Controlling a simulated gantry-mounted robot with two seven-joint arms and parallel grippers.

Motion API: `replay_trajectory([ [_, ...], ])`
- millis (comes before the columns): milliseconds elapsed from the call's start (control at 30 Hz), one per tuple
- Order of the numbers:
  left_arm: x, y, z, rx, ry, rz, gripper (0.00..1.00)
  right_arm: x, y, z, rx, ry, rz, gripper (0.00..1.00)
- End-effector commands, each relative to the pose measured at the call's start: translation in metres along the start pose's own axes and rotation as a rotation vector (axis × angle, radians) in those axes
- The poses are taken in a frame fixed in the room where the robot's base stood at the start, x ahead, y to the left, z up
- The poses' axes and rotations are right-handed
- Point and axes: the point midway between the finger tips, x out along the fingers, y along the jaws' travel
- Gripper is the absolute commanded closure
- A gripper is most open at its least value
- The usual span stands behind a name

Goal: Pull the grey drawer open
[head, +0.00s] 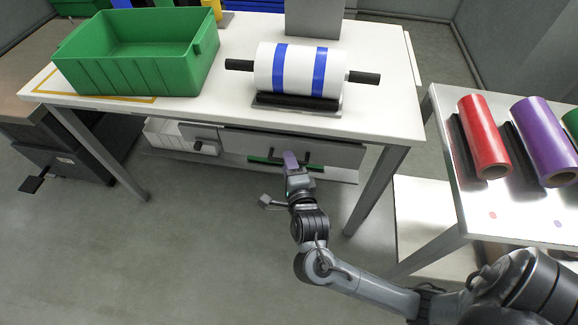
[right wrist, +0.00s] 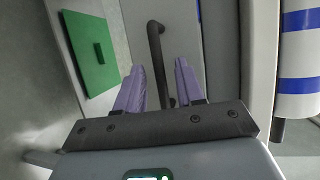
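The grey drawer (head: 335,152) is a wide, flat front under the white table's top in the head view. Its dark bar handle (right wrist: 154,45) shows in the right wrist view, standing off the grey front (right wrist: 182,30). My right gripper (head: 290,160) is at the handle in the head view and hides part of it. In the right wrist view its two purple fingers (right wrist: 160,85) are apart, with the handle bar between them and gaps visible beside it. Whether a finger touches the bar is hard to tell. My left gripper is out of view.
On the white table (head: 385,115) stand a green bin (head: 140,75) and a white roll with blue bands (head: 300,70). A table leg (head: 375,190) is right of my gripper. A side table (head: 505,205) holds red and purple rolls. The floor before the drawer is clear.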

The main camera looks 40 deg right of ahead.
Motion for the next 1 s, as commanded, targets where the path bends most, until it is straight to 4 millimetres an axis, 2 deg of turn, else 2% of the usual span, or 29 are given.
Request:
replay_trajectory([
  [367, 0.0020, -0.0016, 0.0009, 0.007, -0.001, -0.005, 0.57, 0.0052, -0.0006, -0.0002, 0.001, 0.001, 0.001, 0.62],
  [633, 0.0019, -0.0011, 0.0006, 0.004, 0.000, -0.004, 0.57, 0.0050, -0.0004, -0.0002, 0.001, 0.001, 0.001, 1.00],
  [1000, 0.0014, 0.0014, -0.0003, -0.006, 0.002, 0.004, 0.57, 0.0046, -0.0002, -0.0002, 0.001, 0.001, 0.001, 1.00],
])
